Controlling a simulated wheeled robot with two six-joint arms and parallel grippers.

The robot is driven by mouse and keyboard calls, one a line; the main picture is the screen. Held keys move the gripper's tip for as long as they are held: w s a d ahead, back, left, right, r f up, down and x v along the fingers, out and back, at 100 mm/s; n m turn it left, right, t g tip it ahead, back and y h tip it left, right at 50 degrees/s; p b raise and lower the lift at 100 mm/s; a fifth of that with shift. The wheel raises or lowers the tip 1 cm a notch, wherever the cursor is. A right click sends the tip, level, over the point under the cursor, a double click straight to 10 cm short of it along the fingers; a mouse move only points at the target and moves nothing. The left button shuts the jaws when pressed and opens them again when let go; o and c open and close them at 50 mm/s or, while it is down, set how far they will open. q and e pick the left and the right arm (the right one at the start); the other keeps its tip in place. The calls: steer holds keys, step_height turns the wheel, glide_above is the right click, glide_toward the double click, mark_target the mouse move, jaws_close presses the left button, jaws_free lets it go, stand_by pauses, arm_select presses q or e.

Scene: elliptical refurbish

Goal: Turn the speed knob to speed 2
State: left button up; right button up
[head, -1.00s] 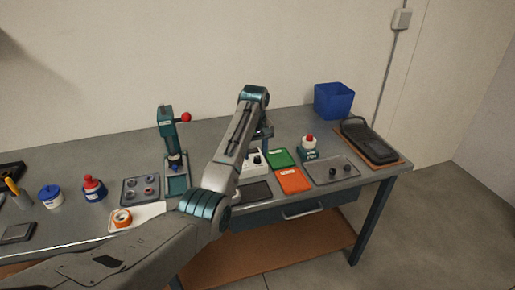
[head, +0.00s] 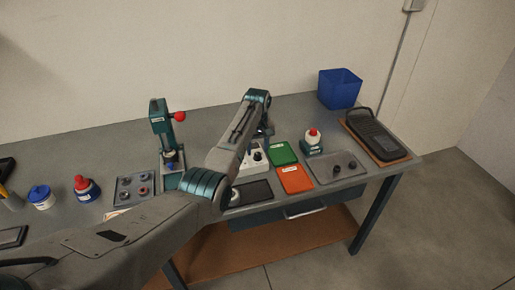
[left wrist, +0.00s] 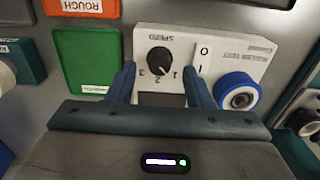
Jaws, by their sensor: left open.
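The white control box (head: 252,163) sits on the bench, partly hidden behind my left arm in the head view. In the left wrist view it appears upside down, with a black speed knob (left wrist: 159,61), the marks 1, 2 and 3, a white rocker switch (left wrist: 203,58) and a blue-ringed round part (left wrist: 237,92). I cannot tell surely which number the knob points to. My left gripper (left wrist: 160,68) is open, its two blue fingers to either side of the knob in that view, with no clear contact. My right gripper is out of view.
Green (head: 283,153) and orange (head: 295,179) trays lie right of the box, with a grey tray (head: 325,178) beyond. A teal press with a red ball handle (head: 178,117) stands left. A red-topped device (head: 313,140) and blue bin (head: 339,88) stand behind.

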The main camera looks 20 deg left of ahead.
arm_select(q)
step_height(320, 180, down, 2)
steer(key=c, duration=1)
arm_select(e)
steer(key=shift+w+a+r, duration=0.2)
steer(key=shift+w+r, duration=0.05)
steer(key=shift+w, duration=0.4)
